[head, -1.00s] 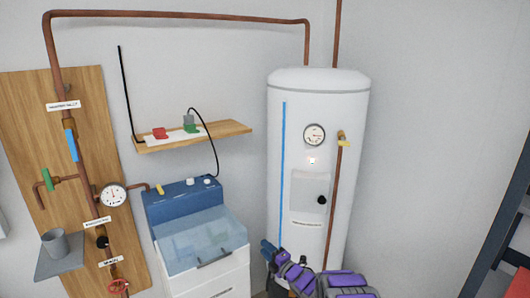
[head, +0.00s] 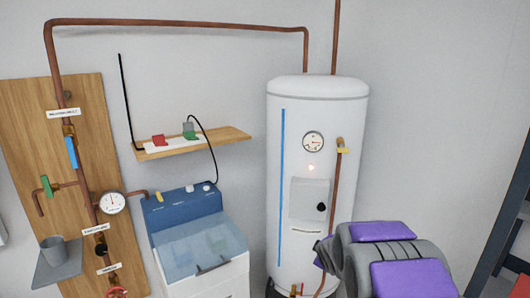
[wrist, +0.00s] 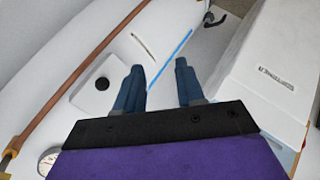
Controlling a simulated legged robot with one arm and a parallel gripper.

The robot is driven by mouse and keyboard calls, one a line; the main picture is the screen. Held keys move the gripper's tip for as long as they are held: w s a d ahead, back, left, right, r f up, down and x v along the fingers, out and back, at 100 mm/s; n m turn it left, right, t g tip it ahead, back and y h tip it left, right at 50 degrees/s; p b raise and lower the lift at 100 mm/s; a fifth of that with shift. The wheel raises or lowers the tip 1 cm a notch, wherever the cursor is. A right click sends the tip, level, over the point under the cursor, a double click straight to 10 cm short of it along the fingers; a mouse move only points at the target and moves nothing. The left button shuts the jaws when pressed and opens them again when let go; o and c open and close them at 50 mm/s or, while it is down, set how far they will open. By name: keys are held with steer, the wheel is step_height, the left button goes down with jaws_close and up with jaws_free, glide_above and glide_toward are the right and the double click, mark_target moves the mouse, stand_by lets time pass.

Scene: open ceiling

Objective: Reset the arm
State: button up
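My arm with purple covers shows at the lower right of the head view, in front of the lower part of the white water tank (head: 315,110). My gripper (wrist: 159,84) shows in the wrist view with its two blue-grey fingers apart and nothing between them. In the head view the fingers are hidden behind my arm. In the wrist view the tank (wrist: 110,40) lies beyond the fingers, with its blue stripe and black knob.
A blue-topped white machine (head: 190,215) stands left of the tank. A wall shelf (head: 220,137) holds red and green items. A wooden board (head: 85,120) carries copper pipes, valves, a gauge and a grey cup (head: 54,250). A dark rack (head: 505,235) stands at the right edge.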

steer(key=s+a+r+m+g, duration=0.1)
steer(key=s+m+g, duration=0.2)
steer(key=s, duration=1.3)
steer(key=s+a+r+m+g, duration=0.1)
steer(key=s+m+g, duration=0.3)
steer(key=s, duration=1.3)
steer(key=s+a+r+m+g+y, duration=0.1)
steer(key=s+m+g, duration=0.3)
steer(key=s, duration=1.2)
steer(key=shift+s+a+r, duration=0.35)
steer(key=shift+a+r, duration=0.15)
steer(key=shift+a, duration=0.3)
steer(key=shift+c, duration=0.3)
